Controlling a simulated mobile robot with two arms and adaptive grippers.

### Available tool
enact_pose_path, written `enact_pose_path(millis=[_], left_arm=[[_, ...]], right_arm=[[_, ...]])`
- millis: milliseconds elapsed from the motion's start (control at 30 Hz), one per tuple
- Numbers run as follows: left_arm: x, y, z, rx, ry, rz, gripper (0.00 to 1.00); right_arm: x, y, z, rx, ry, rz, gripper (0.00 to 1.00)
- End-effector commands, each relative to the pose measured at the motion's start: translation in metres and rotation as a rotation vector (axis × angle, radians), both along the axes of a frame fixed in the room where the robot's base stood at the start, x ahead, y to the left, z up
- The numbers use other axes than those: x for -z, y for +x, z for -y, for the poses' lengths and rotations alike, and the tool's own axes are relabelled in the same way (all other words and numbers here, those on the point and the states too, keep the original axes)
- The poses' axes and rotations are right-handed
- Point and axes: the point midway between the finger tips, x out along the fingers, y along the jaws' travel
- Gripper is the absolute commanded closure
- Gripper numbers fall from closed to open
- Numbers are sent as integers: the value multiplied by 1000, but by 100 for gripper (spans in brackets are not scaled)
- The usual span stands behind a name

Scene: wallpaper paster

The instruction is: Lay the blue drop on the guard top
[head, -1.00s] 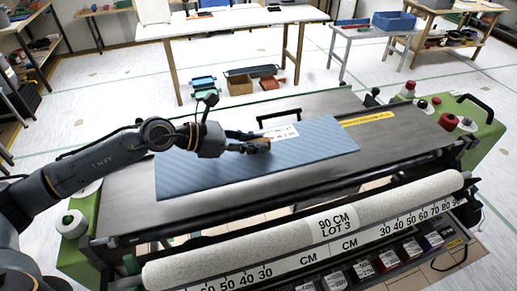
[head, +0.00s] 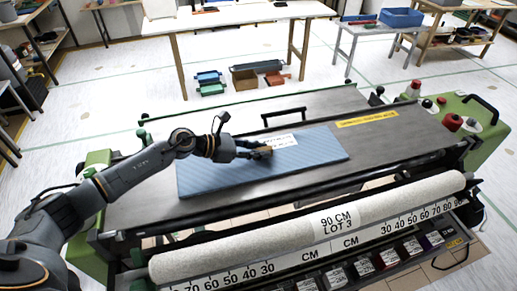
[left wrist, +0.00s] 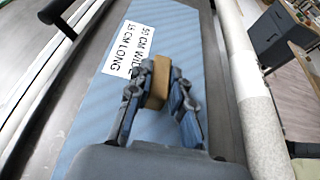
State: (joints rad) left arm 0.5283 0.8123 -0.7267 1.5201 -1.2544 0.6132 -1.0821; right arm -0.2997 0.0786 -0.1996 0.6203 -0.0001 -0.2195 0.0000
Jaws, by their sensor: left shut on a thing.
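The blue drop (head: 225,174) is a flat, pale-blue striped sheet with a white label. It is level, on or just above the grey metal top of the machine (head: 385,140); I cannot tell if it touches. I take this metal top, with its yellow strip, as the guard top. My left gripper (head: 262,151) is shut on a small brown block (left wrist: 158,83) at the sheet's upper face. The block and sheet (left wrist: 90,130) also show in the left wrist view, beneath the fingers. My right gripper is not in view.
A white roll (head: 310,230) with a centimetre scale runs along the machine's front. Green end housings with red knobs (head: 452,122) stand at the right. A black handle (head: 284,115) rises at the back edge. Bare metal top lies right of the sheet.

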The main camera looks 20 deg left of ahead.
Motion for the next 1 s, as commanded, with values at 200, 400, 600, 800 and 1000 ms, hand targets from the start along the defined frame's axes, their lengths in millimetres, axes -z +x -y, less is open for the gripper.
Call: enact_pose_path(millis=[200,400,600,800,1000], left_arm=[[1,0,0,0,1,1,60],[1,0,0,0,0,0,57],[-1,-1,-2,-1,1,0,57],[-10,-19,-27,-1,5,1,57],[-26,-41,-61,-2,4,-1,57]], right_arm=[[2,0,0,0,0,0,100],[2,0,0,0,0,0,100],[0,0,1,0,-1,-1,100],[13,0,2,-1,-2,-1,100],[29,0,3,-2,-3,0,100]])
